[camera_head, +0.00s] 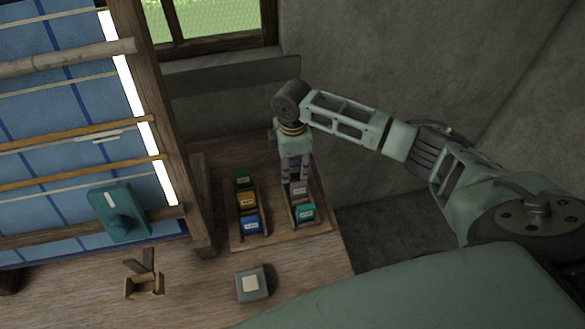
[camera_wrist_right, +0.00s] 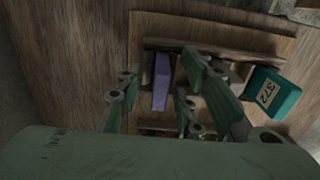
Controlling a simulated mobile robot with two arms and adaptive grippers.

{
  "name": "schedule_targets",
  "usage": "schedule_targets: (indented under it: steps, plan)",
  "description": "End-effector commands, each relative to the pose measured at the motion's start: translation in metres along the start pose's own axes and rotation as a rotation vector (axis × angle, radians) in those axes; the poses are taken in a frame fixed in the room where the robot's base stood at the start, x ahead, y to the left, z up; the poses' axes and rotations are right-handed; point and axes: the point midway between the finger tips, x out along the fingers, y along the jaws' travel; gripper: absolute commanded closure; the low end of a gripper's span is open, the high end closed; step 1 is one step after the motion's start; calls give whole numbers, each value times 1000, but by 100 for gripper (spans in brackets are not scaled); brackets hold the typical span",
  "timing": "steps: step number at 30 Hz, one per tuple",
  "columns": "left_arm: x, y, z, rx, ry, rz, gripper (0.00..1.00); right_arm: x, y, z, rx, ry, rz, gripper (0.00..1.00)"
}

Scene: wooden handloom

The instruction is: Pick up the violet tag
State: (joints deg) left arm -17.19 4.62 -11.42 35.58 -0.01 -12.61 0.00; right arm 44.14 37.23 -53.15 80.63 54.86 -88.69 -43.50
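The violet tag (camera_wrist_right: 161,82) stands in a wooden rack in the right wrist view, with the fingers of my right gripper (camera_wrist_right: 164,88) spread on either side of it. No clear contact shows. In the head view my right gripper (camera_head: 295,174) points down over the right-hand row of the wooden tag tray (camera_head: 283,243); its fingers mostly hide the violet tag there. The gripper looks open and empty. My left gripper is not in view.
A teal tag (camera_wrist_right: 270,95) marked 372 is close beside the right gripper; it also shows in the head view (camera_head: 304,213). The loom post (camera_head: 180,150) rises left of the tray. A grey block (camera_head: 252,285) sits in front.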

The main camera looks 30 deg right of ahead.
Motion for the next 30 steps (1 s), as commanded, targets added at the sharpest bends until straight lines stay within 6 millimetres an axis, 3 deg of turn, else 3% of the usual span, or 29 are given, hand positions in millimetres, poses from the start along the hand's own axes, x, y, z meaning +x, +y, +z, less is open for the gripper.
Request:
schedule_targets:
  steps: [5, 16, 30]
  plan:
    - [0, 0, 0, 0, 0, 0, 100, 0, 0, 0, 0, 0, 1, 67]
    - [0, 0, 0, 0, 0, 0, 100, 0, 0, 0, 1, 0, 1, 100]
    - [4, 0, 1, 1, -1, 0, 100, -10, 2, 0, 2, 1, 3, 100]
